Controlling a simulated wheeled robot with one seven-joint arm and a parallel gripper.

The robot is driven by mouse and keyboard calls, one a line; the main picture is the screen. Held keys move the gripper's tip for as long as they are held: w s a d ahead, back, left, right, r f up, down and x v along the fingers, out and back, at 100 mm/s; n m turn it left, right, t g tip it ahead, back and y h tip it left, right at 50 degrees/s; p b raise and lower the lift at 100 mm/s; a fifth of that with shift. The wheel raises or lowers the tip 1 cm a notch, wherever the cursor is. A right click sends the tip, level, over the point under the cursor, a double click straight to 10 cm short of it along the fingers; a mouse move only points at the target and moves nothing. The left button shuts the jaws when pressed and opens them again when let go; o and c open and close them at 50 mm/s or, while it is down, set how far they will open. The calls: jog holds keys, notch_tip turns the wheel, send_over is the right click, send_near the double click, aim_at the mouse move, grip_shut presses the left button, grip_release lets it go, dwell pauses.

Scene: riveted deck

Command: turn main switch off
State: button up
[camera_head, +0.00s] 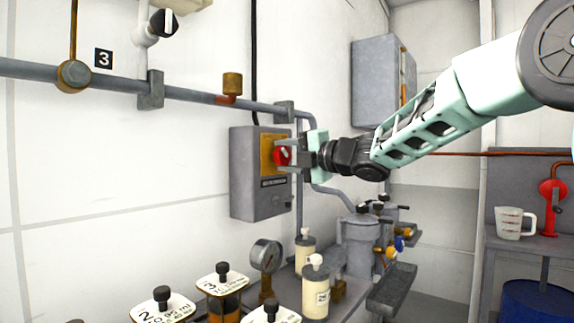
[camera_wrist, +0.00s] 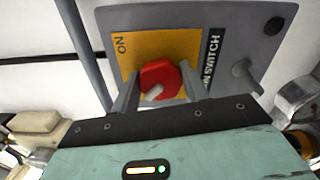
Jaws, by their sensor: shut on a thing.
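The main switch is a grey wall box (camera_head: 252,197) with a yellow plate (camera_head: 267,146) and a red rotary knob (camera_head: 281,156). In the wrist view the red knob (camera_wrist: 160,82) sits on the yellow plate (camera_wrist: 165,46), which bears the word "ON", beside a dark "…N SWITCH" label (camera_wrist: 211,58). A pale mark on the knob lies slanted in that view. My gripper (camera_head: 288,156) reaches the box from the right. Its two fingers are on either side of the knob in the wrist view (camera_wrist: 158,90), shut on it. The fingers partly hide the knob's edges.
A grey pipe (camera_head: 190,94) runs along the wall above the box. Below stand a gauge (camera_head: 266,256), cream bottles (camera_head: 317,289) and black-knobbed jars (camera_head: 222,286). Grey canisters (camera_head: 361,243) stand below my arm. A second grey cabinet (camera_head: 377,82) hangs behind.

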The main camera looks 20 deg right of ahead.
jog(key=shift+f, duration=0.1)
dwell(0.4)
jog(key=o, duration=1)
jog(key=v, duration=1.7)
jog(key=shift+s+d+b, duration=0.1)
jog(key=shift+s+b, duration=0.05)
jog(key=shift+b, duration=0.25)
